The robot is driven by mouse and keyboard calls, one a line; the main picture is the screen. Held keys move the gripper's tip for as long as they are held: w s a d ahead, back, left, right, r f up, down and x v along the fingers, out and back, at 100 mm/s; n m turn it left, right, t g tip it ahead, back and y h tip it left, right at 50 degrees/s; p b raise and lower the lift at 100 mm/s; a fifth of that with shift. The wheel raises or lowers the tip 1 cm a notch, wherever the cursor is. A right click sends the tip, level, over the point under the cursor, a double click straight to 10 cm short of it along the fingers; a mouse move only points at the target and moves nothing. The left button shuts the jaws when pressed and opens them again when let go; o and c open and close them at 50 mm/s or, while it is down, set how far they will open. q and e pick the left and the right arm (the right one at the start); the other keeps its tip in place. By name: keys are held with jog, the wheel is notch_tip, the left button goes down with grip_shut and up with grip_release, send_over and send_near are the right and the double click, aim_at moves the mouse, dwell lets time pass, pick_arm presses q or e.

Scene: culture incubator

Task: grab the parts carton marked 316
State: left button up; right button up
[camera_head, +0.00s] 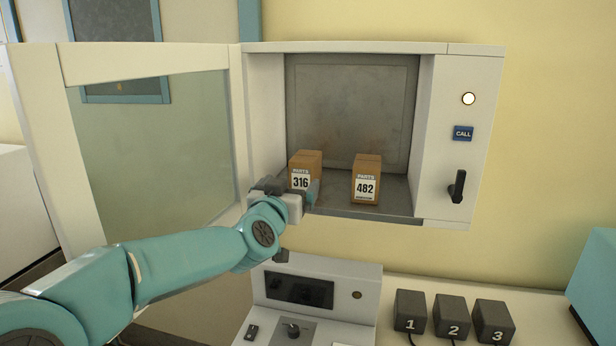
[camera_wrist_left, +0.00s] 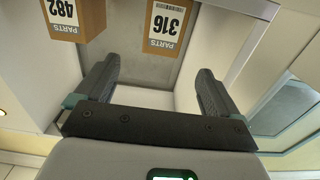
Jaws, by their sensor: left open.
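The parts carton marked 316 (camera_head: 305,161) is a brown box with a white label, standing upright on the left of the incubator floor. It shows upside down in the left wrist view (camera_wrist_left: 171,24), beyond the fingertips and roughly between their lines. My left gripper (camera_head: 312,196) is at the incubator opening, just in front of this carton, covering its lower part in the head view. In the left wrist view its two dark fingers (camera_wrist_left: 157,78) are apart with nothing between them. My right gripper is not in view.
A carton marked 482 (camera_head: 367,172) stands to the right of carton 316, with a gap between. The incubator (camera_head: 345,48) has its glass door (camera_head: 152,150) swung open to the left. Below are a control box (camera_head: 318,275) and black blocks numbered 1 (camera_head: 410,308), 2 and 3.

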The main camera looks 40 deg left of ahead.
aim_at(300, 170)
pick_arm(q)
jog(key=p+x, duration=0.1)
jog(key=x, duration=0.7)
jog(key=shift+w+a+f+p, duration=0.15)
jog(key=shift+f+p, duration=0.1)
jog(key=shift+p, duration=0.1)
jog(key=shift+w+a+r, duration=0.1)
jog(key=shift+w+a, duration=0.05)
jog(key=shift+w, duration=0.15)
jog(key=shift+w+a+p, duration=0.25)
jog(key=shift+a+p, duration=0.05)
jog(key=shift+a, duration=0.05)
jog(key=p+x, duration=0.2)
jog(key=x, duration=0.2)
jog(key=shift+w, duration=0.3)
jog(key=shift+w+a, duration=0.2)
jog(key=shift+s, duration=0.1)
